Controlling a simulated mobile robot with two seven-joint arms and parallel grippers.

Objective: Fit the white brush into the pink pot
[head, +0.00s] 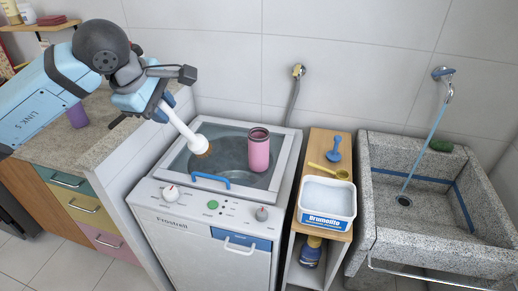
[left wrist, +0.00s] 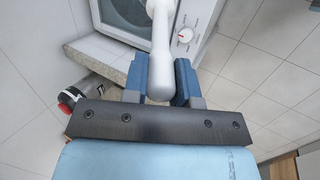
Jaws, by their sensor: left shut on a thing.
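The white brush (head: 182,126) is held in my left gripper (head: 163,107), tilted down to the right with its brownish bristle end low. That end is over the washer's top, left of the pink pot and apart from it. In the left wrist view the white handle (left wrist: 161,50) lies between the two blue fingers of the left gripper (left wrist: 161,82); the bristles are out of that view. The pink pot (head: 258,153) stands upright on the washer's dark lid, its dark opening facing up. My right gripper is not in view.
The washer (head: 210,240) has a raised pale rim and a blue handle (head: 210,180) in front of the pot. A wooden stand with a white tub (head: 327,200) is to the right, then a stone sink (head: 425,240). A counter with a purple cup (head: 77,115) is left.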

